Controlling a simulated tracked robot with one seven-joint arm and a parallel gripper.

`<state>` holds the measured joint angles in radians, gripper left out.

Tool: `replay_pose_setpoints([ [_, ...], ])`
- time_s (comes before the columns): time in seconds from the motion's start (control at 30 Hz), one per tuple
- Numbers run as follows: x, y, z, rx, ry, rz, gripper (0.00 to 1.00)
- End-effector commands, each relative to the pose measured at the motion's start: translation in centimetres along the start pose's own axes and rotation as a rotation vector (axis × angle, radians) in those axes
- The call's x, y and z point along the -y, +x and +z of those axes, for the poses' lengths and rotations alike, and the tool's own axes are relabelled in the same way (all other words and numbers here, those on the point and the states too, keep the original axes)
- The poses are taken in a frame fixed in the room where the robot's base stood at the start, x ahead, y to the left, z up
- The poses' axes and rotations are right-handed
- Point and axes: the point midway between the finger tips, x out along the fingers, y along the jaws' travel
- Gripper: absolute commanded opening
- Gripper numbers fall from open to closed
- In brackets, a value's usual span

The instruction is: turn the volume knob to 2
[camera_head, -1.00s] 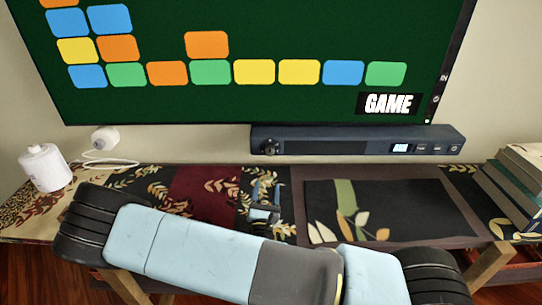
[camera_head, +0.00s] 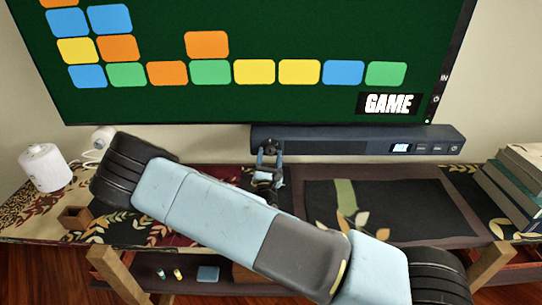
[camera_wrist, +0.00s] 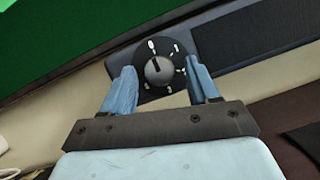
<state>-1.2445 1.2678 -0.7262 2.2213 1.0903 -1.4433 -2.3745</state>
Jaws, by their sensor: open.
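The volume knob (camera_wrist: 160,70) is a small grey knob on a round black dial with white marks, on the left end of the dark blue soundbar (camera_head: 345,140). My gripper (camera_wrist: 161,82) is open, with one blue finger to each side of the knob in that view. No contact shows, and I cannot tell how far the tips are from the dial. In the head view my gripper (camera_head: 269,155) partly covers the knob.
A screen (camera_head: 230,100) stands above the soundbar. The patterned table (camera_head: 370,235) is below. A small lit display (camera_head: 401,147) is on the soundbar.

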Motion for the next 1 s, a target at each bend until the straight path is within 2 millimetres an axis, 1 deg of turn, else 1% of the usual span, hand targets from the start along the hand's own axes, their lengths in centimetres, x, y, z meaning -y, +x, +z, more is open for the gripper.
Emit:
replay_pose_setpoints([
  [0.13, 0.0, 0.67, 0.0, 0.0, 0.0, 0.0, 0.6],
  [0.4, 0.01, 0.77, 0.0, 0.0, 0.0, 0.0, 0.6],
  [0.47, 0.02, 0.77, 0.01, 0.0, 0.0, 0.0, 0.55],
  [1.0, 0.06, 0.76, 0.01, 0.0, -0.001, 0.0, 0.04],
])
